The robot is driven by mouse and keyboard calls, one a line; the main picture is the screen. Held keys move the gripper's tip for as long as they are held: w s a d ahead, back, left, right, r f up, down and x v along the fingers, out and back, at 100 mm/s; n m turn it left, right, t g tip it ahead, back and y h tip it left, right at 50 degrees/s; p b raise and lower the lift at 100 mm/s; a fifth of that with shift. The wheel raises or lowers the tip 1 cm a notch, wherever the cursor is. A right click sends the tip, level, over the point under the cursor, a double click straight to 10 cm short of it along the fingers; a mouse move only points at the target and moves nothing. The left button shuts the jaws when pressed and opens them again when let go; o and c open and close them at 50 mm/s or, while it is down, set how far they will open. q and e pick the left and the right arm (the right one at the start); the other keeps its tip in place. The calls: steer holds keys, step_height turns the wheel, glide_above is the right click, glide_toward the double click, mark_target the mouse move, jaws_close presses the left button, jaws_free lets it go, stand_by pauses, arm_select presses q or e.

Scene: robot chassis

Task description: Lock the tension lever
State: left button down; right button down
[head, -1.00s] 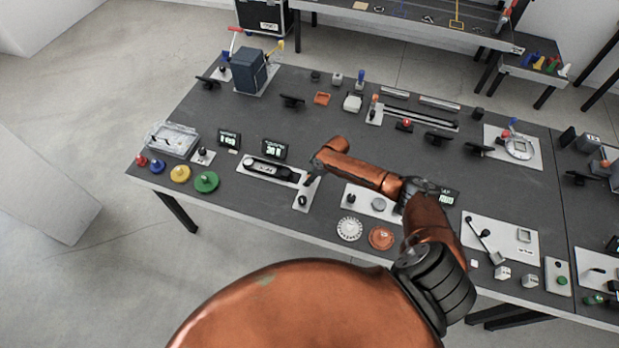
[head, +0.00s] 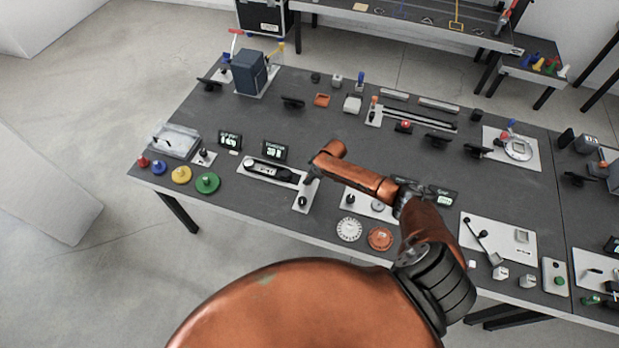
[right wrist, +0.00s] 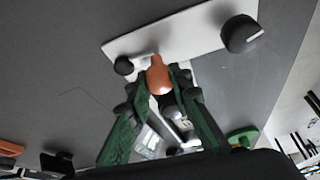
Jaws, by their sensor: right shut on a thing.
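The tension lever shows in the right wrist view as an orange handle tip (right wrist: 158,74) over a white plate. My right gripper (right wrist: 160,84) is shut on this lever, its green fingers on both sides of the handle. In the head view the right gripper (head: 310,178) is small and dark, at the upper part of the small white plate (head: 310,190). It hides the lever there. A black knob (head: 302,201) stands on the same plate, below the gripper. The lever's exact angle cannot be told. My left gripper is not in view.
A long white fixture (head: 268,170) lies just left of the gripper, with a lit display (head: 275,150) behind it. Colored round knobs, such as the green one (head: 207,183), stand at the left front edge. A white dial (head: 348,229) and an orange disc (head: 380,238) lie right of the plate.

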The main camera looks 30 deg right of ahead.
steer(key=m+p, duration=0.1)
steer(key=w+m+p, duration=0.1)
steer(key=shift+a+r+m+t+h, duration=0.15)
steer(key=shift+a+m+t+h, duration=0.15)
steer(key=shift+a+h, duration=0.1)
steer(key=m+p, duration=0.1)
steer(key=w+m+h+p, duration=0.1)
steer(key=m, duration=0.1)
steer(key=shift+w+a+m, duration=0.15)
steer(key=shift+m, duration=0.15)
steer(key=shift+w+m+h, duration=0.35)
steer(key=shift+m+h, duration=0.15)
steer(key=shift+m, duration=0.5)
steer(key=shift+w+f+m+h, duration=0.2)
steer(key=shift+w+m+h, duration=0.15)
steer(key=shift+m, duration=0.35)
steer(key=shift+w+d+m+h, duration=0.2)
steer(key=shift+w+m+h, duration=0.1)
steer(key=shift+m, duration=0.45)
steer(key=shift+w+d+m+h, duration=0.15)
steer(key=shift+w+m+h, duration=0.1)
steer(key=shift+m, duration=0.5)
steer(key=shift+d, duration=0.1)
steer(key=c, duration=1.7)
jaws_free()
